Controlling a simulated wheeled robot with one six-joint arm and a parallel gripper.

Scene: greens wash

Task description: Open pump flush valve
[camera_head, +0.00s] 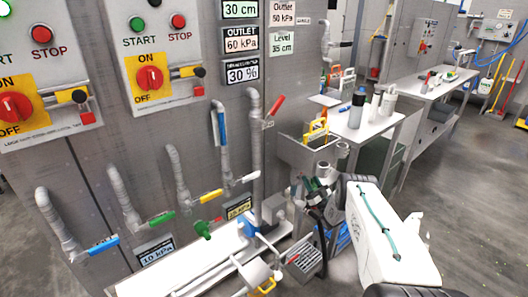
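Several grey pipes on the panel carry lever valves: a blue handle (102,246) at the far left, a green handle (160,218), a yellow handle (208,196), an upright blue handle (222,128) and a raised red handle (275,106). Lower down are a green valve knob (203,230), a blue valve handle (250,222) and a yellow handle (265,288) by the white pipes. I cannot tell which is the pump flush valve; no label for it is readable. My gripper (314,190) is right of these, near the small sink; its fingers are too small and dark to read.
Control boxes with red switches (150,78) and stop buttons are on the panel above. A metal sink (308,154) and a white table (365,122) with bottles stand behind my gripper. A grey labelled box (305,260) is below it. Open floor (460,210) lies to the right.

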